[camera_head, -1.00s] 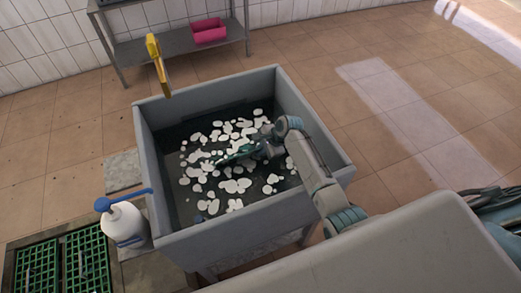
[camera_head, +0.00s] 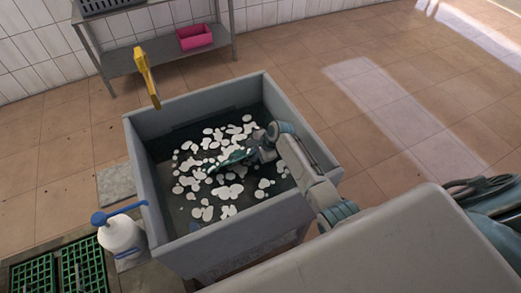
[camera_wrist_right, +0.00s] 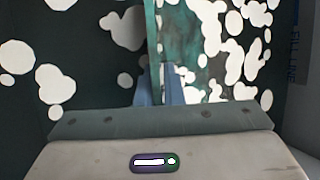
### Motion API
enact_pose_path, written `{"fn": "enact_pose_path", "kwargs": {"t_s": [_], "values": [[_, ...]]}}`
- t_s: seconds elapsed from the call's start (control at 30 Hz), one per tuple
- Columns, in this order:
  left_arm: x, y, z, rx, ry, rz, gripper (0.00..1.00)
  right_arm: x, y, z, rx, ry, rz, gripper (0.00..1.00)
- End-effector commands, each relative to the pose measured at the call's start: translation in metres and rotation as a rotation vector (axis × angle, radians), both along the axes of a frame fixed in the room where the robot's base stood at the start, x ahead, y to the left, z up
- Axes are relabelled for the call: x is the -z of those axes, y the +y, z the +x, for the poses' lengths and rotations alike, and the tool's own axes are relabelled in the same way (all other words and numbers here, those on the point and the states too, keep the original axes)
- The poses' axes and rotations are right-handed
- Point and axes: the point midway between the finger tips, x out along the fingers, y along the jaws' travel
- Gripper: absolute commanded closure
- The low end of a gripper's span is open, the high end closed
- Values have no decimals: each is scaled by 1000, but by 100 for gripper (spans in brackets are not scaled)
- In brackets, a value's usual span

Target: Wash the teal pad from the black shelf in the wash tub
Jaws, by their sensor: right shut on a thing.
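The grey wash tub (camera_head: 232,244) stands in the middle of the head view, holding dark water with white foam patches. The teal pad (camera_head: 228,160) is inside the tub among the foam, partly hidden by foam and gripper. My right gripper (camera_head: 246,157) reaches in from the right and is shut on the pad. In the right wrist view the fingers (camera_wrist_right: 159,84) pinch the pad (camera_wrist_right: 186,42), which is darkly stained, with white foam around and over it. My left gripper is not in view.
A white bottle with a blue pump (camera_head: 121,236) stands left of the tub, near green crates (camera_head: 33,276). A metal rack (camera_head: 150,55) with a pink bin (camera_head: 194,37) stands behind. Floor to the right is clear.

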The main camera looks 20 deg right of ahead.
Motion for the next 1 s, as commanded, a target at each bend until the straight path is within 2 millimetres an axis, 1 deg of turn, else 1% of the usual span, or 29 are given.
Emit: {"fn": "enact_pose_path", "kwargs": {"t_s": [0.03,0.13,0.23,0.33,0.47,0.8,0.9,1.0], "values": [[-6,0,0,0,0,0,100,-2,8,-1,-1,3,3,100],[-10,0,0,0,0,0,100,-1,19,-1,-1,2,2,100],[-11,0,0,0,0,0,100,0,24,-1,0,2,1,100],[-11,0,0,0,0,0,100,1,24,-1,0,2,0,100],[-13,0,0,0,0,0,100,0,10,-1,1,2,-2,100],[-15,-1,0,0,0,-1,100,1,-34,1,1,2,-3,100],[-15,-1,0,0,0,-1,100,1,-42,1,0,2,0,100],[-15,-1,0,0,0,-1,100,1,-45,1,0,2,0,100]]}}
